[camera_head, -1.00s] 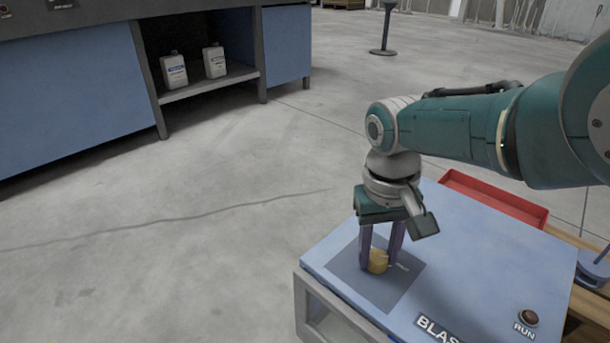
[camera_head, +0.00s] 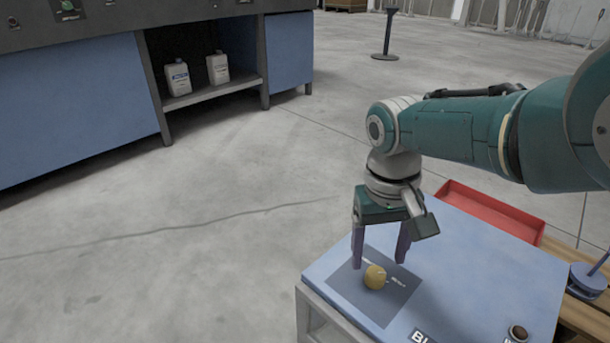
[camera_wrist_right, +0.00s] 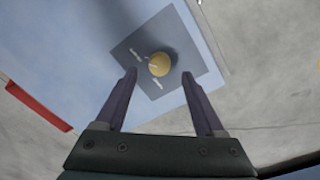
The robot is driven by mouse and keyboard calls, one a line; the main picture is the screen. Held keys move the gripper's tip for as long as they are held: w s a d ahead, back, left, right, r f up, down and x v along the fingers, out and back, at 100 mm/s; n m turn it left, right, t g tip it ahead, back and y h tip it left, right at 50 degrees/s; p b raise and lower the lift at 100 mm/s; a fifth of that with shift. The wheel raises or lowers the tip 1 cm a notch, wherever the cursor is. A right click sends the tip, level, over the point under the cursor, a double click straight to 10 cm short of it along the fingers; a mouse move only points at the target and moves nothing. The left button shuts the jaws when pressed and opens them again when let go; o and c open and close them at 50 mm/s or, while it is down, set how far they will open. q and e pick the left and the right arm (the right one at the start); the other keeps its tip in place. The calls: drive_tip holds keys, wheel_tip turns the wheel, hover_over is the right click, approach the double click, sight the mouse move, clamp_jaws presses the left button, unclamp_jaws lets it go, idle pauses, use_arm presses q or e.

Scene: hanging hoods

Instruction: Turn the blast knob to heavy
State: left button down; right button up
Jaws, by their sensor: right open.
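The yellow blast knob (camera_head: 375,277) sits on a dark grey square plate (camera_head: 345,285) on the light blue top of the blast unit (camera_head: 460,250). Small white marks lie beside the knob, too small to read. My right gripper (camera_head: 380,265) is open and empty above the knob, its purple fingers apart. In the right wrist view the knob (camera_wrist_right: 160,64) shows beyond the fingertips (camera_wrist_right: 159,75), between their lines and not gripped. My left gripper is in neither view now.
A dark brown RUN button (camera_head: 518,332) is at the unit's front right. A red tray (camera_head: 490,212) lies along its back edge. A blue bench (camera_head: 75,105) with two white bottles (camera_head: 178,79) stands at the back left. The floor between is clear.

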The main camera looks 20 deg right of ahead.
sight(373, 273)
use_arm(q)
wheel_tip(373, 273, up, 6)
drive_tip(key=p, duration=0.4)
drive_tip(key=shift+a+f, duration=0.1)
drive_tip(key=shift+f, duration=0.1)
use_arm(e)
wheel_tip(373, 273, up, 6)
drive_tip(key=shift+a+f, duration=0.1)
drive_tip(key=shift+a, duration=0.05)
